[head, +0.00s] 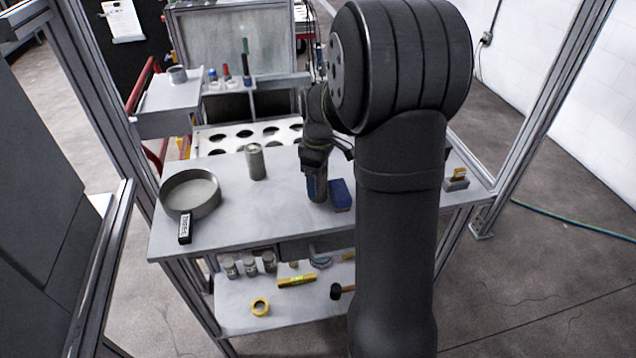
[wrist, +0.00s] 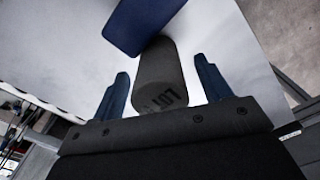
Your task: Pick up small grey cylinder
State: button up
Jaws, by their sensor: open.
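A dark grey cylinder (wrist: 158,88) with lettering on its near end lies between the two blue fingers of my gripper (wrist: 162,68) in the wrist view. The fingers are open, with a gap on each side of the cylinder. In the head view my gripper (head: 318,194) is low over the table, and I cannot make out this cylinder there. A taller grey cylinder (head: 256,163) stands upright on the table, left of my gripper.
A blue block (head: 341,195) lies right beside my gripper; in the wrist view the blue block (wrist: 143,25) is just beyond the cylinder. A round grey pan (head: 190,212) stands on the table (head: 245,220) at left. A rack with holes (head: 215,150) is behind.

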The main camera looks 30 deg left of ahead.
jog(key=c, duration=1.4)
jog(key=shift+r, duration=0.1)
